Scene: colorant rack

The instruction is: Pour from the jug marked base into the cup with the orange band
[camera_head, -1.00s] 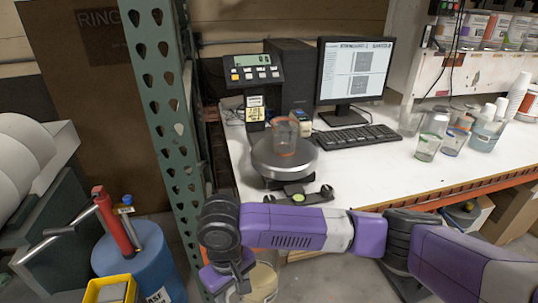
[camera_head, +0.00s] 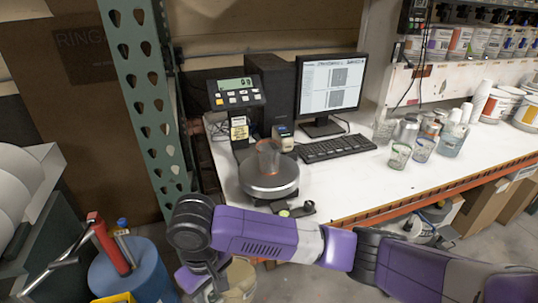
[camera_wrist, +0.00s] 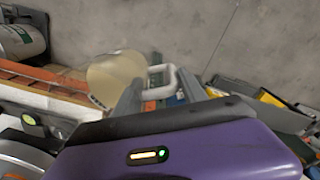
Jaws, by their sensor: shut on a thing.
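A clear cup with an orange band (camera_head: 268,158) stands upright on the round grey plate of the scale (camera_head: 268,182). My gripper (camera_head: 212,285) is low in front of the bench, below and left of the scale. It is shut on the handle of a pale cream jug (camera_head: 239,280), which is partly hidden behind my arm. In the wrist view the jug's round body (camera_wrist: 113,75) is beyond and left of the gripper (camera_wrist: 160,88), with its white handle between the fingers. No marking on the jug is readable.
The scale display (camera_head: 235,90), monitor (camera_head: 331,88) and keyboard (camera_head: 335,148) stand behind the scale. Several cups (camera_head: 400,156) are at the right. A perforated green post (camera_head: 150,100) rises left of the bench. Bare white bench top (camera_head: 345,190) lies right of the scale.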

